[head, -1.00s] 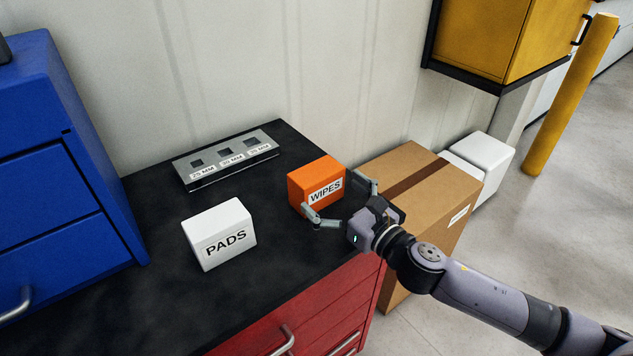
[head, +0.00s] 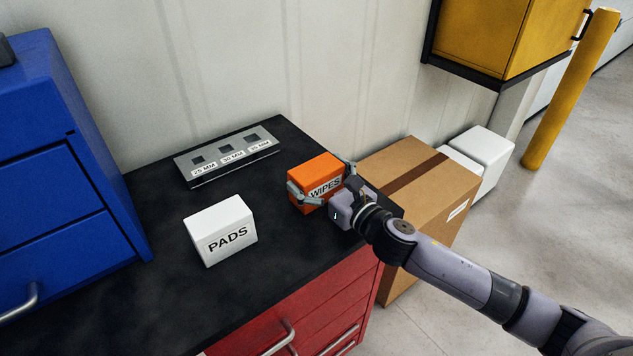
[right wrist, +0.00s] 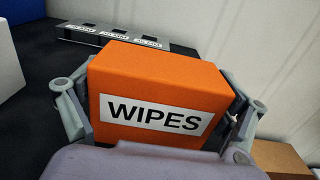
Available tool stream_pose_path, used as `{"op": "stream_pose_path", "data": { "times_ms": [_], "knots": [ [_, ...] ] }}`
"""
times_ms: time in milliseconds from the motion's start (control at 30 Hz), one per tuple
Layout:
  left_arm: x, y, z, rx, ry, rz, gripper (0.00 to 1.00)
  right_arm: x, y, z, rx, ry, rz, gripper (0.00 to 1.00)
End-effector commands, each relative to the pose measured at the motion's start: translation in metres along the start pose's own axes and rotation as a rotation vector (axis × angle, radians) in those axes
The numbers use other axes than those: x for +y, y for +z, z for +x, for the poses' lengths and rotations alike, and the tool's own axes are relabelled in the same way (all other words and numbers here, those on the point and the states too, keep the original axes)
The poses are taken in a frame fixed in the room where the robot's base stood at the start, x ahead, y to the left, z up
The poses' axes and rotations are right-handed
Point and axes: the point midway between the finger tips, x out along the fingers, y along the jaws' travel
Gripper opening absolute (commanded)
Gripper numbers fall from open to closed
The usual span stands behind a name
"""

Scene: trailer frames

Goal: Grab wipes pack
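The wipes pack (head: 317,176) is an orange box with a white WIPES label, on the black top of the red cabinet. It fills the middle of the right wrist view (right wrist: 160,90). My right gripper (head: 321,179) is around it, one finger beside each side. In the right wrist view the fingers (right wrist: 158,105) stand spread close along the pack's sides; I cannot tell whether they touch it. The palm is close to the labelled face. My left gripper is not in view.
A white PADS box (head: 220,231) stands left of the pack. A grey tray with square holes (head: 228,155) lies behind, near the wall. A blue drawer unit (head: 62,170) is at left. A cardboard box (head: 425,190) stands right of the red cabinet (head: 320,310).

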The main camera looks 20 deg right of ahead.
Motion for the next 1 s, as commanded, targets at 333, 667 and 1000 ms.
{"op": "stream_pose_path", "data": {
  "times_ms": [333, 667, 1000],
  "knots": [
    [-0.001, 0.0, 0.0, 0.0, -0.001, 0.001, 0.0, 0.0, 0.001, 0.0, -0.001, 0.0, -0.001, 0.59],
    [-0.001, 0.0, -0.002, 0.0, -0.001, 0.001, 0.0, 0.0, 0.006, 0.0, -0.002, 0.0, -0.002, 0.59],
    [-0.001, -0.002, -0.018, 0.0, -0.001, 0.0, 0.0, -0.001, 0.07, 0.0, -0.007, 0.001, -0.008, 0.59]
  ]
}}
